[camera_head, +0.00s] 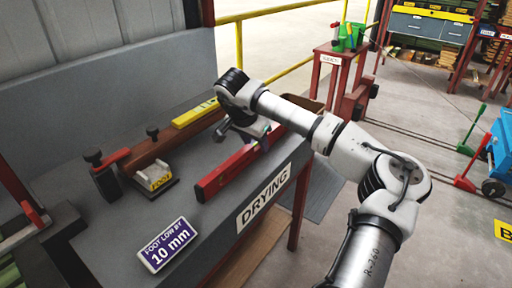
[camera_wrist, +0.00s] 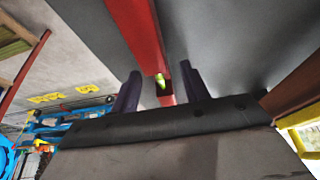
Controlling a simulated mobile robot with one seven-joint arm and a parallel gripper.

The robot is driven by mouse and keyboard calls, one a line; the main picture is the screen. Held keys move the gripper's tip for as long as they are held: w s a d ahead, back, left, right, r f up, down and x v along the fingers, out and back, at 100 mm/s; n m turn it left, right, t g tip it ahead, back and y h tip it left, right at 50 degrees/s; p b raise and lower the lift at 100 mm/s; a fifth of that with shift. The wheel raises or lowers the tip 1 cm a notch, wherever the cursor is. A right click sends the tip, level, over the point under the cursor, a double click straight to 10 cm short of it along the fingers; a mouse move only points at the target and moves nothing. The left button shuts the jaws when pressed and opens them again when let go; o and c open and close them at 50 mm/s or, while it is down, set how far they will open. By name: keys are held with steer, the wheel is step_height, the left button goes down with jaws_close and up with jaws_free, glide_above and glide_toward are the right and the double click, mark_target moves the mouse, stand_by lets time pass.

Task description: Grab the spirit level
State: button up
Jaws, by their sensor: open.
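The red spirit level (camera_head: 229,171) lies on the grey bench, along its front edge. In the wrist view the red level (camera_wrist: 142,38) runs down between my two fingers, with a yellow-green vial near the fingertips. My gripper (camera_head: 258,138) is over the far half of the level in the head view and hides part of it. In the wrist view my gripper (camera_wrist: 160,88) is open, with one dark finger on each side of the level. I cannot tell whether the fingers touch it or how far down they reach.
The bench (camera_head: 200,217) is bare between sign and level.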

steer(key=shift+w+d+f, duration=0.15)
steer(key=shift+w+f, duration=0.05)
steer(key=shift+f, duration=0.45)
jaws_close()
steer(key=shift+r, duration=0.1)
steer(key=shift+r, duration=0.1)
